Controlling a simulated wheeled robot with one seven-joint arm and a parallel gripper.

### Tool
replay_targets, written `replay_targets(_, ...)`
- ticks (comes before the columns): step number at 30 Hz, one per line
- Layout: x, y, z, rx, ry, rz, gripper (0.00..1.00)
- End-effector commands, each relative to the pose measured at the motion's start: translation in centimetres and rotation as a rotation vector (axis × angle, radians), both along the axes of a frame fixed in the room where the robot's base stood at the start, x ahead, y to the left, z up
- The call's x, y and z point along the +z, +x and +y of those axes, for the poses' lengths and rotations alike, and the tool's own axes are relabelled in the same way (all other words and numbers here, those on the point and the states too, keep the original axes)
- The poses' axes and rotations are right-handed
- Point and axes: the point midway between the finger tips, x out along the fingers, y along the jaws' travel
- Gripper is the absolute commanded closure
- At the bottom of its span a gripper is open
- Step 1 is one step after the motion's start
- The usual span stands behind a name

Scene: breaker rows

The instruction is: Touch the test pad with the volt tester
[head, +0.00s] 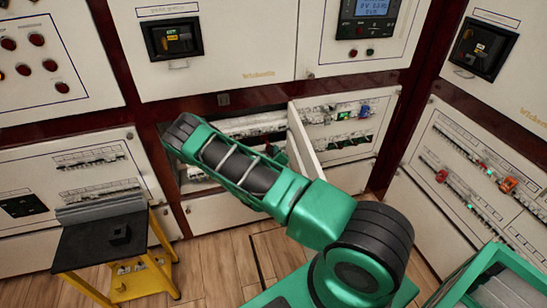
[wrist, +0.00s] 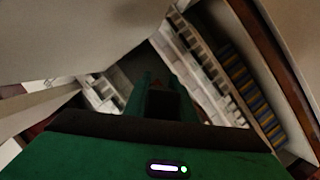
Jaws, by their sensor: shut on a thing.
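My gripper (wrist: 160,98) shows in the wrist view with its green fingers shut on a dark block, the volt tester (wrist: 162,106). Its tip is dark and hard to make out. The gripper points into an open cabinet bay with pale rows of breakers (wrist: 205,75). I cannot pick out the test pad in either view.
A white door (head: 303,140) stands open at the bay, close to my arm. Cabinets with breakers (head: 470,170) stand at right. Wooden floor (head: 225,265) is clear between.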

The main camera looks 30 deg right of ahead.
Motion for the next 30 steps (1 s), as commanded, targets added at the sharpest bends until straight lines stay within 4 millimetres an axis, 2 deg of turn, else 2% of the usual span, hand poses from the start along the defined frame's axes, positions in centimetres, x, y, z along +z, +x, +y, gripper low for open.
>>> replay_targets(7,0.1,1.1,-0.3,0.0,0.001,-0.001,1.0)
replay_targets(30,0.0,2.1,-0.6,0.0,0.001,-0.001,1.0)
